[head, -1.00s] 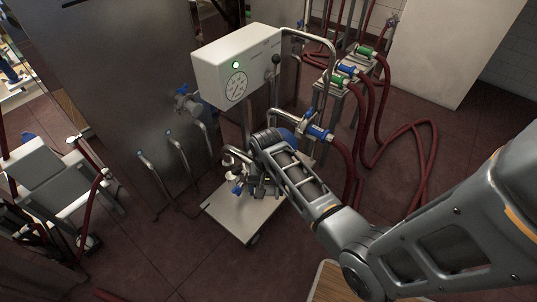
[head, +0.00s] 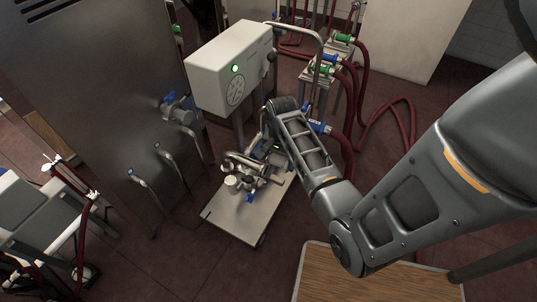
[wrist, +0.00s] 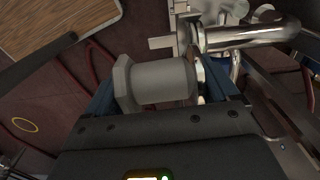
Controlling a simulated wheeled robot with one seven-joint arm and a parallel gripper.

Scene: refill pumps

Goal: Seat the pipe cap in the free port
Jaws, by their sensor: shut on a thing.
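In the wrist view my gripper (wrist: 158,98) is shut on the pipe cap (wrist: 158,82), a dull grey cylinder with a wider faceted collar at its left end. The cap lies sideways between the blue fingers. Its right end is close to a shiny metal pipe fitting (wrist: 250,36); I cannot tell whether they touch. In the head view my gripper (head: 264,152) is low over the pump cart, beside the metal pipework (head: 240,162), and mostly hidden by my arm. The cap is not clear there, and I cannot tell which opening is the free port.
The white pump box (head: 228,68) with a green light and gauge stands above the cart platform (head: 240,218). A steel cabinet (head: 100,95) is on the left. Red hoses (head: 358,110) run at the right. A wooden-topped table (head: 375,272) is at the front.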

